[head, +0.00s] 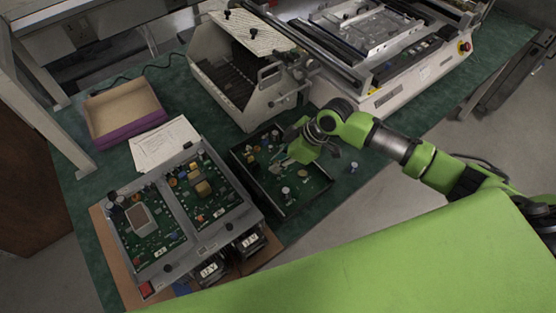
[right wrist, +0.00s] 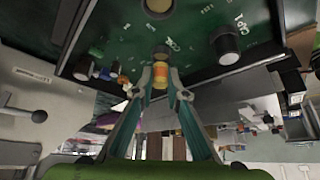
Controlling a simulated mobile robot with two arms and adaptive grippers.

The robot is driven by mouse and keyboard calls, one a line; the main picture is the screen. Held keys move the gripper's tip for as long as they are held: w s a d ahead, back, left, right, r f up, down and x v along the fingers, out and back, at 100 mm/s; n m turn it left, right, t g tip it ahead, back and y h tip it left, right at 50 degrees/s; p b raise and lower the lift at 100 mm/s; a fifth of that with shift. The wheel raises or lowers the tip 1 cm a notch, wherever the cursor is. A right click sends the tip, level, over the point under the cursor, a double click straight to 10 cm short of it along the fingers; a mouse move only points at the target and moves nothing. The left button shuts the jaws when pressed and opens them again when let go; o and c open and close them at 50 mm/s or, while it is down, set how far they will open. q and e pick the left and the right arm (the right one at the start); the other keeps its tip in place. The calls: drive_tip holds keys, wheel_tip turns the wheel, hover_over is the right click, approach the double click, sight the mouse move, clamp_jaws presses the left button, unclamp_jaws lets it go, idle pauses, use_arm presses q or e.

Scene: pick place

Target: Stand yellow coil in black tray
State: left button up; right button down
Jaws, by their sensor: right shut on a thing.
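The yellow coil (right wrist: 161,76) shows in the right wrist view as a small yellow-orange cylinder between the fingertips of my right gripper (right wrist: 160,80). The gripper is shut on it. In the head view my right gripper (head: 283,159) reaches down over the black tray (head: 312,204), and the coil cannot be made out there. The tray holds a green board with several small parts. In the wrist view the coil appears close to the board; whether it touches is not clear. My left gripper is not in view.
A unit with two green circuit boards (head: 166,256) stands left of the tray. A light metal machine (head: 225,85) stands behind it. A small capped part (head: 353,166) lies on the mat to its right. A purple-sided box (head: 128,132) sits at far left.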

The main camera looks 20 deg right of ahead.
drive_tip(key=shift+f, duration=0.3)
idle(0.5)
idle(0.6)
drive_tip(key=shift+f, duration=0.4)
idle(0.8)
drive_tip(key=c, duration=1.9)
unclamp_jaws()
drive_tip(key=c, duration=0.4)
drive_tip(key=shift+r, duration=0.15)
wheel_tip(320, 180, up, 7)
drive_tip(key=p, duration=0.7)
